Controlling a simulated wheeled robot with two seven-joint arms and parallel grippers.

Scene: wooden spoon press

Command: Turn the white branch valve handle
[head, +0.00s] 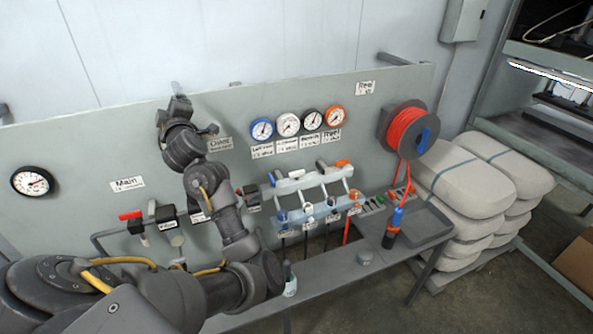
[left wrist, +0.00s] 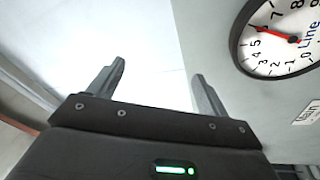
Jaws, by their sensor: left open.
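The branch manifold (head: 310,182) is a pale block on the grey panel, right of my left arm. Its white handle (head: 297,174) sits at the top, between the blue handle (head: 272,179) and the dark grey handle (head: 323,166). The orange handle (head: 343,163) is at the right end. My left gripper (head: 178,92) is raised near the panel's top edge, up and left of the manifold and well apart from it. In the left wrist view its two fingers (left wrist: 158,85) are spread with nothing between them. My right gripper is not seen.
Several small gauges (head: 288,124) hang above the manifold. A red hose reel (head: 404,128) is to its right. A shelf (head: 335,270) runs below, with a small bottle (head: 290,285). A large gauge (head: 32,182) is at left; a gauge (left wrist: 282,38) shows beside my left fingers.

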